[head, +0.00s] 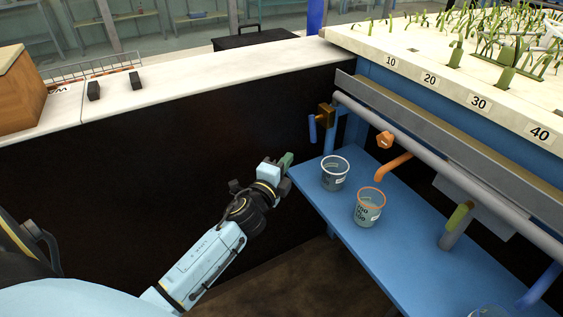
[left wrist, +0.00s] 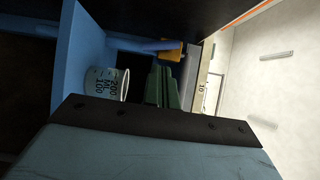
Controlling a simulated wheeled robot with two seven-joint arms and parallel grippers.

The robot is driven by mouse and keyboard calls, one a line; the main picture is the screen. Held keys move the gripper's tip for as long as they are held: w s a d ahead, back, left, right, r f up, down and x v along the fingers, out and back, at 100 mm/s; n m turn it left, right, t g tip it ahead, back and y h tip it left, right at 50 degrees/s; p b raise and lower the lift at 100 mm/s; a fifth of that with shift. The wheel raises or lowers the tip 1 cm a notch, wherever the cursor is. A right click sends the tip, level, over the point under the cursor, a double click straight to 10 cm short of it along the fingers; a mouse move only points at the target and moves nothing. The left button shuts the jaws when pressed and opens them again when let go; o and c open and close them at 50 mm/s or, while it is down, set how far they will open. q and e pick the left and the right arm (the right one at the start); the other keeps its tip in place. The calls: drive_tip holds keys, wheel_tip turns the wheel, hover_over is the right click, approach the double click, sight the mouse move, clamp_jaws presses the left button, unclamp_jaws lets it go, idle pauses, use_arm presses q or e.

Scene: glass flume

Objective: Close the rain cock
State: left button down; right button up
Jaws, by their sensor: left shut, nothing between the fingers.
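No tap carries a readable rain label, so I cannot tell which is the rain cock. A brass block with a blue lever (head: 312,128) hanging down sits at the near end of the grey pipe. The brass block (left wrist: 172,52) and blue lever also show in the left wrist view, beyond my fingers. An orange knob (head: 385,140) and orange spout (head: 393,167) are further along the pipe. My left gripper (head: 287,161), with green fingers, is shut and empty, left of and below the blue lever, apart from it. My right gripper is not in view.
A blue shelf (head: 375,245) holds a white-rimmed beaker (head: 335,174) and an orange-rimmed beaker (head: 368,208) near my gripper. The grey pipe (head: 430,155) runs under the flume's numbered edge (head: 430,79). A white-topped counter (head: 200,78) with a dark front stands behind my arm.

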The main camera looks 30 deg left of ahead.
use_arm(q)
drive_tip(key=w+d+r+n+g+h, duration=0.1)
drive_tip(key=w+d+r+h, duration=0.15)
drive_tip(key=d, duration=0.25)
drive_tip(key=w+a+f+b, duration=0.2)
drive_tip(key=w+a+b, duration=0.1)
drive_tip(key=w, duration=0.7)
drive_tip(key=shift+a+h+b, duration=0.15)
drive_tip(key=shift+h+b, duration=0.15)
drive_tip(key=shift+h, duration=0.05)
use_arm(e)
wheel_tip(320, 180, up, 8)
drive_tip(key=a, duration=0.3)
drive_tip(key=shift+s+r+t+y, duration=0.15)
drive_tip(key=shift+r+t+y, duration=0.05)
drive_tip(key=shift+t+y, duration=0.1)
use_arm(q)
drive_tip(key=shift+f, duration=0.1)
